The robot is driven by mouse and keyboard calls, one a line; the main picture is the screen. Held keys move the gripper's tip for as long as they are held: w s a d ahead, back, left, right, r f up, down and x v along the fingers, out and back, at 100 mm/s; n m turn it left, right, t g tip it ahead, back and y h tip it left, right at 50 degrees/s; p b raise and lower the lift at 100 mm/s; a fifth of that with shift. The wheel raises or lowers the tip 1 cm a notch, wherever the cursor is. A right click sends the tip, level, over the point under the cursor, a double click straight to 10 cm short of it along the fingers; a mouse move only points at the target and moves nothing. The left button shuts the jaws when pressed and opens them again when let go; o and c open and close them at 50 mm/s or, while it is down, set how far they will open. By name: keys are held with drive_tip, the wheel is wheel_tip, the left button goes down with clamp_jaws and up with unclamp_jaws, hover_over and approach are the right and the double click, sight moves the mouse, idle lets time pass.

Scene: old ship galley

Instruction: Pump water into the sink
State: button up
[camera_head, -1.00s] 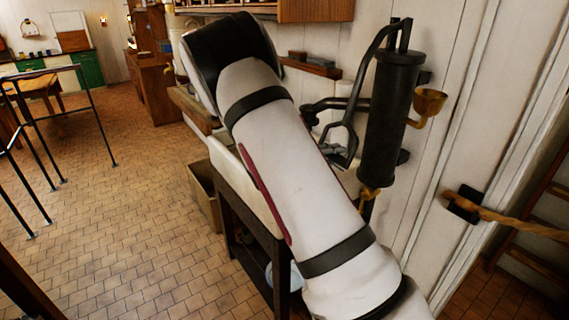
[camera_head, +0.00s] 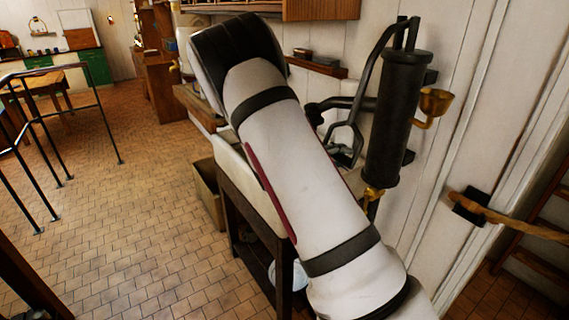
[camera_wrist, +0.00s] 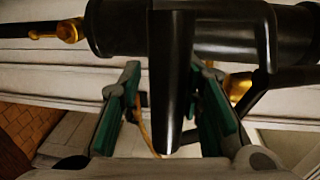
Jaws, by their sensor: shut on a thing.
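The hand pump (camera_head: 397,125) is a dark upright cylinder on the wall, with a small brass cup at its right side. Its black handle (camera_head: 365,75) bends from the top down the left side. In the wrist view the pump's dark body (camera_wrist: 215,32) crosses the top. My gripper (camera_wrist: 170,110) has its green-padded fingers on both sides of the black handle bar (camera_wrist: 172,85), shut on it. In the head view the gripper is partly hidden behind my white arm. The pale sink (camera_head: 232,160) shows only at its left edge; my arm hides its basin.
A dark wooden stand (camera_head: 232,215) is under the sink. A small shelf (camera_head: 318,67) is on the wall behind. A rope (camera_head: 515,222) hangs from a wall bracket at right. Metal railings (camera_head: 105,115) stand at left, with open tiled floor between.

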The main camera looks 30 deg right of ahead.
drive_tip(key=shift+s+a+f, duration=0.1)
drive_tip(key=shift+s+f, duration=0.05)
drive_tip(key=shift+f, duration=0.2)
drive_tip(key=o, duration=0.8)
drive_tip(key=shift+o, duration=0.4)
drive_tip(key=shift+r, duration=0.15)
drive_tip(key=a+r+p, duration=0.1)
drive_tip(key=a, duration=0.8)
drive_tip(key=shift+a+r, duration=0.35)
drive_tip(key=shift+s, duration=0.15)
